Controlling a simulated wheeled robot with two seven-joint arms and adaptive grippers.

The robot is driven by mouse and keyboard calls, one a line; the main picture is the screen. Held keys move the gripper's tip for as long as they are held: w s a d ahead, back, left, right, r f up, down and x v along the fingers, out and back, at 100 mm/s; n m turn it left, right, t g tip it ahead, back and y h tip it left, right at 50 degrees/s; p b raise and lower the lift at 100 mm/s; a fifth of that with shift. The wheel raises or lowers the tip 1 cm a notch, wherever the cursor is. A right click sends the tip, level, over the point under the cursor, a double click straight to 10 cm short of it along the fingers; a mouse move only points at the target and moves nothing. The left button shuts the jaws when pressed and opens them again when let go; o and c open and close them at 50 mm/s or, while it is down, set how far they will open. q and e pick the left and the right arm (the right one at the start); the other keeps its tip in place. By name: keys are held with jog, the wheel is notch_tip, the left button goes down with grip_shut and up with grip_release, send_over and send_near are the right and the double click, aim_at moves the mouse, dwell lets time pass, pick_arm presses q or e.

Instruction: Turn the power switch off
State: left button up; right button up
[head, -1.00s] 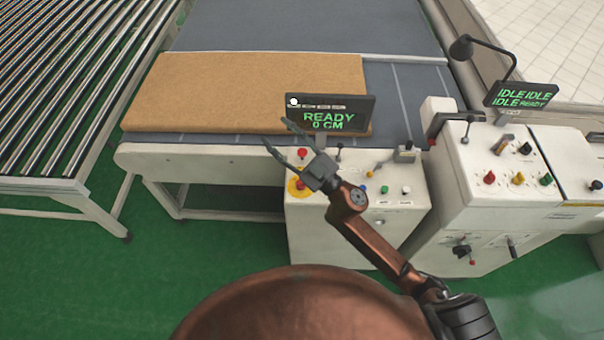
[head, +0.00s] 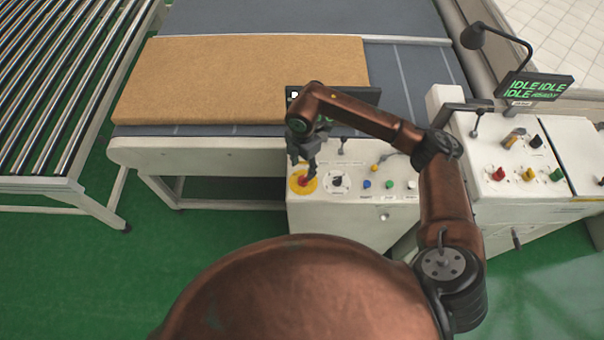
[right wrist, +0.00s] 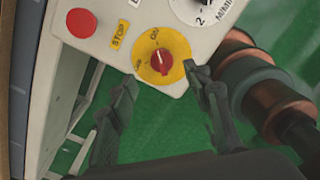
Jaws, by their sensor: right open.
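The power switch is a red knob on a round yellow plate (head: 303,182), at the left of the white control panel (head: 365,208). In the right wrist view the red knob (right wrist: 160,61) shows a pale pointer line, and the plate (right wrist: 176,43) carries ON and OFF lettering. The line appears to point toward the ON side. My right gripper (head: 304,166) points down just above the switch. Its open fingers (right wrist: 163,82) stand on either side of the knob's near side in the wrist view, with nothing between them. My left gripper is not in view.
A red push button (right wrist: 81,23) and a yellow STOP label (right wrist: 119,34) are near the switch. A black dial (head: 338,181) and small coloured buttons sit to its right. My arm partly hides a black display (head: 365,96).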

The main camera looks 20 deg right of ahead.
aim_at(303, 177)
notch_tip(303, 177, down, 7)
jog(key=shift+s+f+p, duration=0.1)
jog(key=shift+s+p, duration=0.05)
jog(key=shift+p, duration=0.25)
jog(key=shift+d, duration=0.1)
jog(key=c, duration=1.2)
